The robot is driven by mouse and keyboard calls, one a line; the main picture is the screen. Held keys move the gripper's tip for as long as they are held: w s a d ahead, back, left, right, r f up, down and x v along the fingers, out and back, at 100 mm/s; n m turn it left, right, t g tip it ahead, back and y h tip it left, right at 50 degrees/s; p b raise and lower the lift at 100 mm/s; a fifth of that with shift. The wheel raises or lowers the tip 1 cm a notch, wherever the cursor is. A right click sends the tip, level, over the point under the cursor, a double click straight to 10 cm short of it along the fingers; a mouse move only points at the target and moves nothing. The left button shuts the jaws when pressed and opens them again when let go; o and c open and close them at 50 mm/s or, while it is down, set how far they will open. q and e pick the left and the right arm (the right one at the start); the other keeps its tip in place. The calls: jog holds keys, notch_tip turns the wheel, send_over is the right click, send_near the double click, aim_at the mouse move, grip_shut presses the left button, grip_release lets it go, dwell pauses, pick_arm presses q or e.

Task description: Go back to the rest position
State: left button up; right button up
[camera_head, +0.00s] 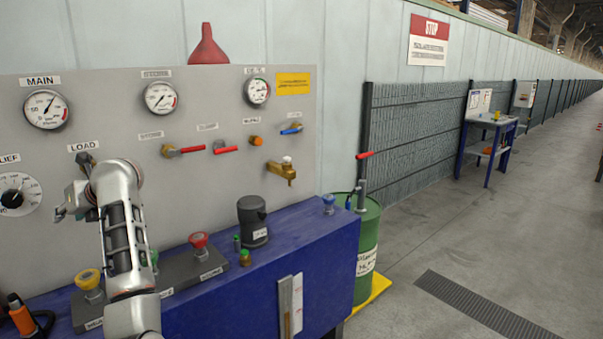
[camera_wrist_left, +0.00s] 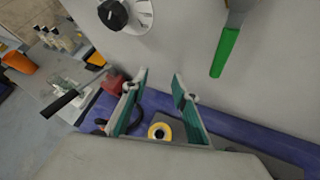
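My left arm reaches up in front of the left part of the grey panel (camera_head: 215,110), with its left gripper (camera_head: 72,205) below the LOAD label. In the left wrist view the two green-padded fingers of this gripper (camera_wrist_left: 160,98) are apart with nothing between them. A lever with a green handle (camera_wrist_left: 225,52) is at the upper right there, apart from the fingers. A black knob (camera_wrist_left: 112,14) on a white dial is at the upper left. My right gripper is in neither view.
A blue bench (camera_head: 260,280) carries a yellow knob (camera_head: 88,279), a red knob (camera_head: 198,240) and a black container (camera_head: 252,220). A brass tap (camera_head: 282,170) juts from the panel. A green drum (camera_head: 368,245) stands right of the bench; the floor beyond is largely open.

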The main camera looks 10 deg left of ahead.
pick_arm(q)
jog(key=s+d+r+m+t+y, duration=0.3)
jog(key=s+d+r+m+y, duration=0.15)
jog(key=m+y, duration=0.6)
jog(key=w+d+f+m+t+h, duration=0.2)
jog(key=d+f+m+t+h, duration=0.6)
jog(key=d+m, duration=0.45)
jog(key=w+d+f+m+t+h, duration=0.3)
jog(key=d+f+m+t+h, duration=0.3)
jog(key=d+m+t+h, duration=0.6)
jog(key=s+d+f+m+g+h, duration=0.25)
jog(key=d+f+m, duration=0.35)
jog(key=f, duration=0.3)
jog(key=s+d+f+m+g+h, duration=0.1)
jog(key=s+d+f+m+g, duration=0.35)
jog(key=f, duration=0.45)
jog(key=s+d+f+m+g, duration=0.3)
jog(key=s+f, duration=0.5)
jog(key=s, duration=0.1)
jog(key=s+d+f+m+g+h, duration=0.1)
jog(key=s+d+f+m+g, duration=0.2)
jog(key=s+f, duration=0.6)
jog(key=shift+d+f+g, duration=0.2)
jog(key=shift+d+g, duration=0.3)
jog(key=shift+d, duration=0.2)
